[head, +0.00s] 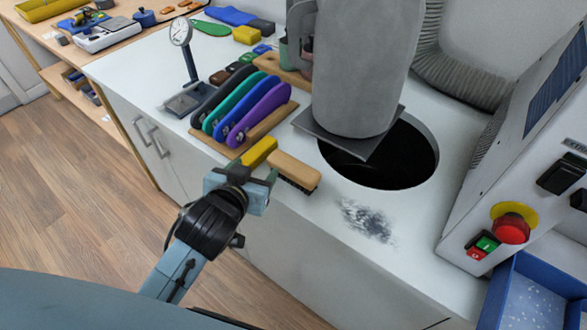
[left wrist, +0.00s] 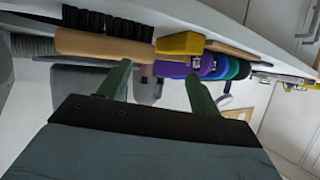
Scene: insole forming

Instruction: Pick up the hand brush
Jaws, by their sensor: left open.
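The hand brush (head: 296,168) has a pale wooden back with black bristles below. It lies near the front edge of the white worktop, just right of a yellow block (head: 262,151). In the left wrist view the brush (left wrist: 105,46) is upper left and the yellow block (left wrist: 180,43) is right of it. My left gripper (head: 257,171) is open and empty at the worktop's front edge, beside the brush's left end. In the left wrist view its fingers (left wrist: 158,72) point toward the area around the brush's end and the yellow block. My right gripper is out of view.
A rack (head: 280,119) of coloured insole-like pieces and a dial gauge stand behind left. A grey cylinder (head: 365,70) on a dark plate stands over a round hole (head: 400,165). Grey dust (head: 367,220) lies right of the brush. A control panel with a red button (head: 511,228) is right.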

